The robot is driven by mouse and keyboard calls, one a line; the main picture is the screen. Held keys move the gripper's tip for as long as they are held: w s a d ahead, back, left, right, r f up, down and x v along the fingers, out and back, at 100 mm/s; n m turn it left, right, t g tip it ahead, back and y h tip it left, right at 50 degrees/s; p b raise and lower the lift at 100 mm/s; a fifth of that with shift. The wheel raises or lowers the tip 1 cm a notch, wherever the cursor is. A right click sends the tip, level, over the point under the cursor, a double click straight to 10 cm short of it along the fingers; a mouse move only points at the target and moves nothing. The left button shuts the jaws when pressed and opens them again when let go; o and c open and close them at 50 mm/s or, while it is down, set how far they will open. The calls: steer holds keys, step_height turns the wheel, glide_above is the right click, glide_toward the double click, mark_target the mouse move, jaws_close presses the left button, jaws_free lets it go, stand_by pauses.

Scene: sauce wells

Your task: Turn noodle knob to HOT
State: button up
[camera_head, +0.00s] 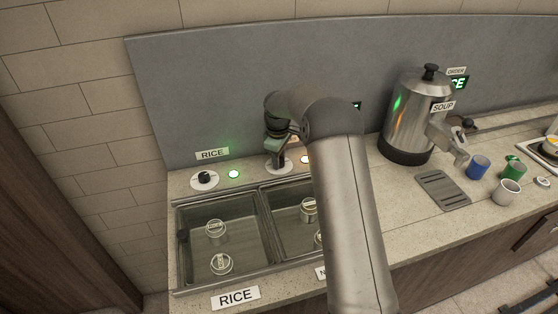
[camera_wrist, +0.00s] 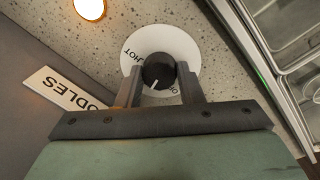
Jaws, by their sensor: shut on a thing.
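The noodle knob (camera_wrist: 158,70) is a round black knob on a white dial disc (camera_wrist: 180,42) in the wrist view. The disc carries the word HOT at left and a partly hidden word at lower right. The knob's white pointer line aims toward the bottom of the picture, between the two words. My gripper (camera_wrist: 159,88) is shut on the knob, one finger on each side. In the head view my gripper (camera_head: 279,158) is over the dial (camera_head: 284,169), and the knob is mostly hidden.
A lit amber lamp (camera_wrist: 90,8) and a NOODLES label (camera_wrist: 68,92) are beside the dial. The rice knob (camera_head: 204,177) with a green lamp (camera_head: 234,174) is at left. Sunken wells (camera_head: 190,262) lie in front. A soup urn (camera_head: 408,115) and cups (camera_head: 478,167) stand at right.

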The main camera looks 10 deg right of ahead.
steer(key=m, duration=0.4)
steer(key=shift+m+b, duration=0.3)
steer(key=m, duration=0.3)
steer(key=shift+w+m, duration=0.1)
steer(key=shift+m, duration=0.3)
steer(key=m, duration=0.4)
steer(key=shift+r, duration=0.1)
steer(key=m, duration=0.4)
steer(key=shift+m+g, duration=0.3)
steer(key=o, duration=1)
steer(key=shift+c, duration=0.2)
step_height(320, 180, up, 17)
steer(key=shift+w+a+r, duration=0.15)
steer(key=shift+w+a, duration=0.1)
steer(key=shift+a, duration=0.15)
